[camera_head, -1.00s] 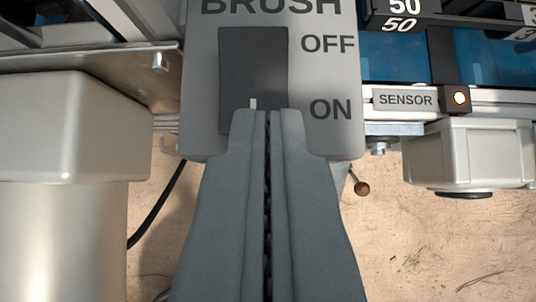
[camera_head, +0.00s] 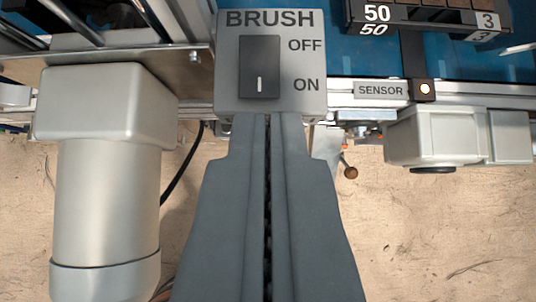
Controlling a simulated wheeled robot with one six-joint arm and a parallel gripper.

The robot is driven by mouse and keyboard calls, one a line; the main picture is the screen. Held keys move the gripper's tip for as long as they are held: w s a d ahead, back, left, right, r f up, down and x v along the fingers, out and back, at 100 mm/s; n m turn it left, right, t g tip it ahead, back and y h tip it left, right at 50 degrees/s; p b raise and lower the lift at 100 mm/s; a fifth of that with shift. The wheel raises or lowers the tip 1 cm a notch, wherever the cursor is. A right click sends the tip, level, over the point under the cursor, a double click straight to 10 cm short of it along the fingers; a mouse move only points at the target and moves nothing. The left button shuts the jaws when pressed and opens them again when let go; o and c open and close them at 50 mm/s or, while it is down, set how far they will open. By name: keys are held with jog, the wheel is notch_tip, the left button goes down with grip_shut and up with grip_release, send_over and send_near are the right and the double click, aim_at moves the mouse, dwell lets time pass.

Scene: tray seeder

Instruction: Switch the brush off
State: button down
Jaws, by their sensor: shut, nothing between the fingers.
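The brush switch box (camera_head: 228,70) is a grey box labelled BRUSH, with OFF at the upper right and ON at the lower right. Its dark rocker switch (camera_head: 260,55) is in full view, with a small white mark on its lower half, beside ON. My gripper (camera_head: 267,116) is shut and empty. Its fingertips appear just below the rocker, over the lower edge of the box. Whether they touch the box cannot be told.
A sensor (camera_head: 425,89) with a lit lamp sits on the rail to the right. A tray (camera_head: 425,22) marked 50 lies on the blue belt (camera_head: 385,55). A grey motor housing (camera_head: 107,105) stands to the left.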

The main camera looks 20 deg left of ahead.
jog(key=s+f+v, duration=0.1)
jog(key=v, duration=0.5)
jog(key=shift+d+r, duration=0.1)
jog(key=shift+d, duration=0.05)
